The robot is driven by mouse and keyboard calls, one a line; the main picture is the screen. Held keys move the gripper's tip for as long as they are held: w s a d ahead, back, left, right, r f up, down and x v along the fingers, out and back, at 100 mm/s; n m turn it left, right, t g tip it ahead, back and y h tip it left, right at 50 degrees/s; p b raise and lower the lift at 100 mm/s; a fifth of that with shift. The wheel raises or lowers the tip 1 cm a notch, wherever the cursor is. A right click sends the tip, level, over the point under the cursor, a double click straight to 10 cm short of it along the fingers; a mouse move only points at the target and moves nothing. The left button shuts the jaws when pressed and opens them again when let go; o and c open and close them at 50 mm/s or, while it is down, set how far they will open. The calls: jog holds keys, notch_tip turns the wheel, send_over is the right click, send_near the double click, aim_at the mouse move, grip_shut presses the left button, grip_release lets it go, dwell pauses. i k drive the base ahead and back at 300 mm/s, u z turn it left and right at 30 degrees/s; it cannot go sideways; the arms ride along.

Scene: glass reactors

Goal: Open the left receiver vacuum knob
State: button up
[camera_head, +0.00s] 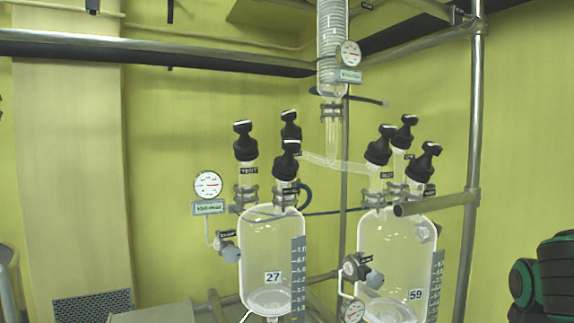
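The left receiver (258,245) is a clear glass vessel marked 27, left of centre. Several black knobs stand upright or slightly tilted on its top. The left-hand knob (245,141) has a tag that seems to read VENT. A back knob (290,126) and a front knob (287,160) stand close together on the right, the front one partly covering the back one. Their tags are too small or hidden to read, so I cannot tell which is the vacuum knob. A grey side knob (230,251) sits at the vessel's left. My gripper's fingers are not in view.
A right receiver (397,255) marked 59 stands beside it with similar knobs. A round gauge (208,185) is left of the left receiver. Metal pipes (473,150) frame the right side. A black and green part of my arm shows at the right edge.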

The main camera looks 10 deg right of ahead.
aim_at(295, 147)
jog(key=z, duration=0.8)
jog(key=k, duration=1.2)
jog(key=u, duration=0.75)
jog(key=i, duration=1)
